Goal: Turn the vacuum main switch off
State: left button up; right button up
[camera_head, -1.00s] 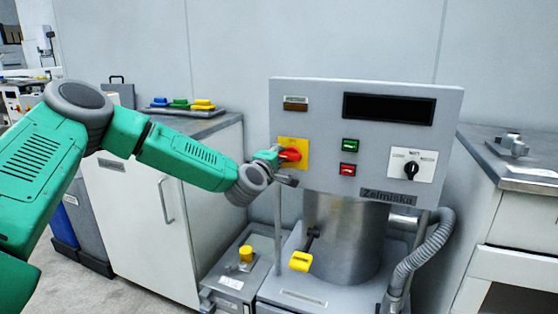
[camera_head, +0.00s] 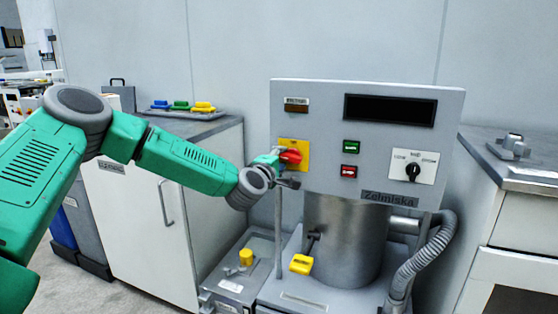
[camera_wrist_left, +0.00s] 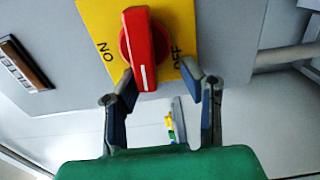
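The vacuum main switch is a red rotary handle (camera_head: 291,157) on a yellow plate (camera_head: 303,147) at the left of the grey control panel. In the left wrist view the red handle (camera_wrist_left: 145,50) has its white mark toward my gripper, between the ON label on the left and the OFF label on the right. My left gripper (camera_wrist_left: 158,76) is open. Its fingers straddle the near end of the handle, the left finger close to it and the right finger with a gap. Contact is unclear. In the head view this gripper (camera_head: 282,168) partly hides the switch. My right gripper is out of view.
The panel also has a green button (camera_head: 351,146), a red button (camera_head: 349,172) and a black knob (camera_head: 412,171). A steel cylinder (camera_head: 345,240) with a yellow-handled lever (camera_head: 301,264) stands below. A white cabinet (camera_head: 150,215) is left, and a counter (camera_head: 525,175) right.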

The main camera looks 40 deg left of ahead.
pick_arm(q)
jog(key=shift+d+r, duration=0.25)
jog(key=shift+d, duration=0.05)
jog(key=shift+s, duration=0.1)
jog(key=v, duration=1.1)
jog(key=shift+s+f, duration=0.15)
jog(key=shift+s, duration=0.15)
